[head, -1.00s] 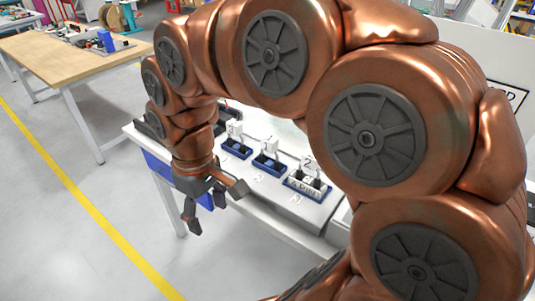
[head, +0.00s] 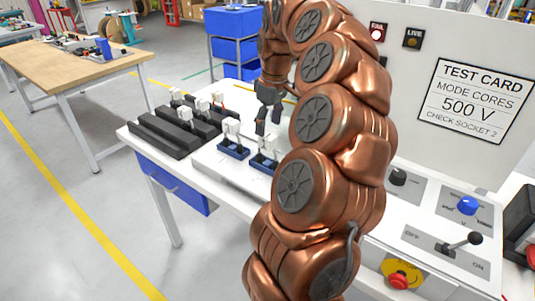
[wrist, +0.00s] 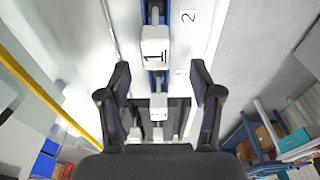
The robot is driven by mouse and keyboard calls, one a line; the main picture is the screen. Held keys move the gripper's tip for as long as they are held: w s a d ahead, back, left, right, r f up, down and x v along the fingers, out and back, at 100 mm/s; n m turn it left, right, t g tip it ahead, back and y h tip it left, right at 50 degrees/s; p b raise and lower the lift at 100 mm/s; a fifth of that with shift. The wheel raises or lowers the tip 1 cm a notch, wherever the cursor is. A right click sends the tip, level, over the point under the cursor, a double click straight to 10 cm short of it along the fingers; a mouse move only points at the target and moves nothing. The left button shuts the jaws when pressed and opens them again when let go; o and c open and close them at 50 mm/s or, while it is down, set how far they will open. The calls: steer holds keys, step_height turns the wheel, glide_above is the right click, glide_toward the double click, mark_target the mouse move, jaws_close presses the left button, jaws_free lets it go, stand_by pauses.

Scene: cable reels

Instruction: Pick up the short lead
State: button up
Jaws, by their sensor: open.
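My gripper (head: 270,122) is open and points down over the back of the white bench; it also shows in the wrist view (wrist: 160,72). A white plug block marked 1 (wrist: 155,48) lies ahead between the fingertips, with clear gaps on both sides. A second white block (wrist: 158,106) shows between the fingers. In the head view, white plugs stand in two blue sockets (head: 232,150) (head: 262,164). More white plugs (head: 202,105) stand on black racks (head: 165,136) at the bench's left end. I cannot tell which piece is the short lead. My arm hides part of the bench.
A panel with a test card (head: 472,103) reading 500 V and CHECK SOCKET 2 stands at right. A blue knob (head: 467,205), a lever (head: 461,243) and a red stop button (head: 399,281) are in front of it. A wooden table (head: 75,68) stands left.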

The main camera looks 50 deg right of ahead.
mark_target(269, 136)
steer(key=shift+s+d+f, duration=0.1)
steer(key=shift+d+f, duration=0.15)
steer(key=shift+d, duration=0.25)
steer(key=shift+d+f, duration=0.15)
steer(key=shift+f, duration=1.1)
steer(key=shift+w+a+f+p, duration=0.15)
steer(key=shift+w+f+p, duration=0.05)
steer(key=shift+f+p, duration=0.25)
steer(key=shift+w+a+f+p, duration=0.15)
steer(key=shift+f+p, duration=0.15)
steer(key=shift+f, duration=0.15)
steer(key=shift+w+a+f+p, duration=0.1)
steer(key=shift+w+f+p, duration=0.1)
steer(key=shift+f, duration=0.65)
steer(key=shift+w+f+p, duration=0.15)
steer(key=shift+f, duration=0.65)
jaws_close()
